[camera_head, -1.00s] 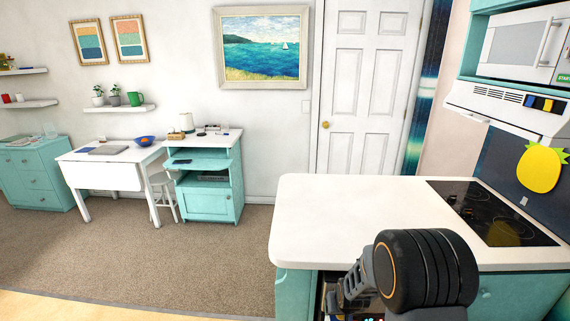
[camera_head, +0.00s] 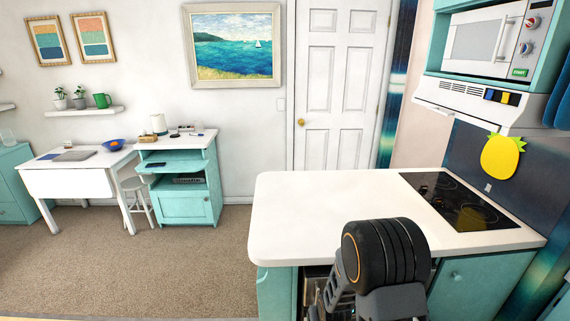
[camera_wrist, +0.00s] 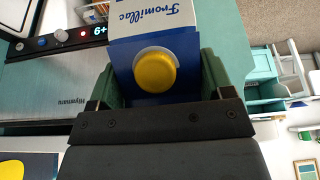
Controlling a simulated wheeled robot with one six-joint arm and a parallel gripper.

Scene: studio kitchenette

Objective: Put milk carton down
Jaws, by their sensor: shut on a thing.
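The milk carton (camera_wrist: 158,48) is blue and white with a yellow cap (camera_wrist: 155,71) and shows in the wrist view. My gripper (camera_wrist: 158,80) is shut on it, with a dark green finger at each side of the carton near the cap. In the head view my arm is at the front edge of the white counter (camera_head: 330,205); the carton cannot be made out there. Its base is out of sight in the wrist view, so I cannot tell whether it touches anything.
The counter's left part is bare; a black cooktop (camera_head: 458,200) lies on its right. A microwave (camera_head: 490,42) hangs above right. Carpet (camera_head: 150,270) is clear on the left.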

